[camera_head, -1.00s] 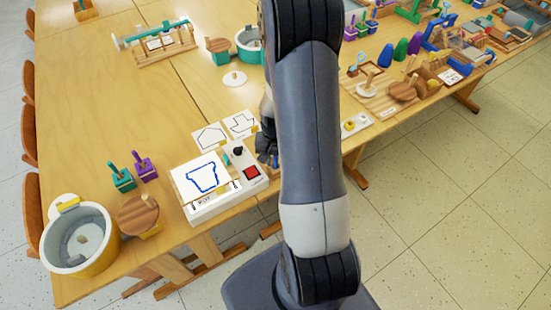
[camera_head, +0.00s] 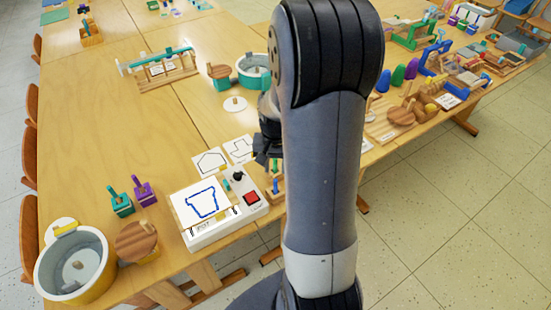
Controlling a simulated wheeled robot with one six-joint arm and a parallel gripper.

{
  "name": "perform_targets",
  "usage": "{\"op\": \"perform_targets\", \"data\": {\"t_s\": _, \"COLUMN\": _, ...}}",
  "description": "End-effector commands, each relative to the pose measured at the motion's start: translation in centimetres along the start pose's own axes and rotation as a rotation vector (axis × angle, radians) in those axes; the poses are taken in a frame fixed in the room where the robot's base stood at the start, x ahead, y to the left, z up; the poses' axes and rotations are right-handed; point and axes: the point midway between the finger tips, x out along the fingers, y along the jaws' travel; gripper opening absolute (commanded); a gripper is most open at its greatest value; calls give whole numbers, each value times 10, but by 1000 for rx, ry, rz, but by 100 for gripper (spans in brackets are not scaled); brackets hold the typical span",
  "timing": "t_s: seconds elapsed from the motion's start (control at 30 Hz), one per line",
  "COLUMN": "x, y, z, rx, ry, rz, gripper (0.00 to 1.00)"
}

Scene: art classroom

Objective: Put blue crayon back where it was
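A small blue upright piece (camera_head: 276,186), which may be the blue crayon, stands in a small wooden holder (camera_head: 276,197) at the right side of a white drawing box, partly hidden by my arm. A teal piece (camera_head: 277,165) shows just behind it. The drawing box (camera_head: 212,229) has a sheet with a blue pot-like outline (camera_head: 202,204), a black knob and a red button. My gripper (camera_head: 262,158) is dark and mostly behind my arm, above the table just behind the holder. Its fingertips are too small and hidden to tell whether it is open or holds anything.
Two shape cards (camera_head: 210,162) lie behind the box. Teal and purple stamps (camera_head: 122,203), a round wooden piece (camera_head: 136,240) and a yellow-and-white pot (camera_head: 75,270) stand at the left. The table (camera_head: 150,140) has free room at centre left. My arm hides the middle right.

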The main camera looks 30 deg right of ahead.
Motion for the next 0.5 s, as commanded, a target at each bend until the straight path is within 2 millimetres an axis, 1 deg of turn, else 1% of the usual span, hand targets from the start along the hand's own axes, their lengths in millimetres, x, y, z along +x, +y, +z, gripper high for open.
{"op": "perform_targets", "data": {"t_s": 0.03, "x": -8, "y": 0, "z": -1, "rx": 0, "ry": 4, "rz": -1, "gripper": 33}}
{"op": "perform_targets", "data": {"t_s": 0.1, "x": -16, "y": 0, "z": -1, "rx": 0, "ry": 3, "rz": -1, "gripper": 33}}
{"op": "perform_targets", "data": {"t_s": 0.2, "x": -24, "y": 0, "z": 0, "rx": 0, "ry": 1, "rz": 0, "gripper": 33}}
{"op": "perform_targets", "data": {"t_s": 0.3, "x": -28, "y": 0, "z": 0, "rx": 0, "ry": 0, "rz": 0, "gripper": 33}}
{"op": "perform_targets", "data": {"t_s": 0.5, "x": -28, "y": 0, "z": 0, "rx": 0, "ry": -1, "rz": 0, "gripper": 33}}
